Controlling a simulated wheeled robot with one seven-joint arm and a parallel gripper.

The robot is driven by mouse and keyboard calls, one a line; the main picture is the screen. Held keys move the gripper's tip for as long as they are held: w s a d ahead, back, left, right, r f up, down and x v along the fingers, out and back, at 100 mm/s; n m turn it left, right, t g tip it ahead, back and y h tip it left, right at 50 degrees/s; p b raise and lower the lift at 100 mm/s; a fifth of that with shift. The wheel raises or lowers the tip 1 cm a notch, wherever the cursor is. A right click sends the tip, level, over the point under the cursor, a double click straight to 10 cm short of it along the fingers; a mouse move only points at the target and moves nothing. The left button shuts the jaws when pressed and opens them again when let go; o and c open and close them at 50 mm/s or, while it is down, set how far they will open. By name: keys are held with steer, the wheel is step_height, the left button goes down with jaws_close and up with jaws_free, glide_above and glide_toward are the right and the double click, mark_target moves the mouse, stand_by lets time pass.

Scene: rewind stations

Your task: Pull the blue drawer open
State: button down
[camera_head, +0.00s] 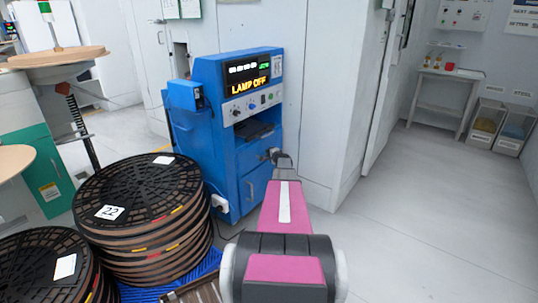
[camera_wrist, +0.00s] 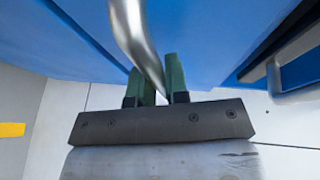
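The blue drawer (camera_head: 252,154) is in the front of the blue machine, below a dark recess, in the head view. It looks closed, though my gripper hides part of its front. My gripper (camera_head: 272,154) is at the drawer's right side. In the wrist view, a curved metal handle (camera_wrist: 131,28) comes down from the blue front and runs into the narrow gap between the two green fingers of my gripper (camera_wrist: 160,82). The fingers look shut on this handle, one on each side of it.
The blue machine (camera_head: 209,73) shows "LAMP OFF". A lower blue door (camera_head: 256,186) has its own handle. Stacked black reels (camera_head: 140,190) stand close on the left. A white cabinet (camera_head: 322,90) stands behind. The grey floor (camera_head: 430,220) on the right is clear.

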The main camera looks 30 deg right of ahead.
steer(key=shift+s, duration=0.1)
steer(key=s+d, duration=0.5)
steer(key=s, duration=0.6)
steer(key=s+d, duration=0.4)
steer(key=s, duration=0.8)
steer(key=shift+s+d, duration=0.3)
steer(key=shift+d, duration=0.1)
steer(key=c, duration=1.1)
jaws_free()
steer(key=s, duration=0.3)
steer(key=s+r, duration=0.1)
steer(key=s, duration=0.3)
steer(key=s+r, duration=0.1)
steer(key=s, duration=0.2)
steer(key=shift+s, duration=0.35)
steer(key=shift+f, duration=0.1)
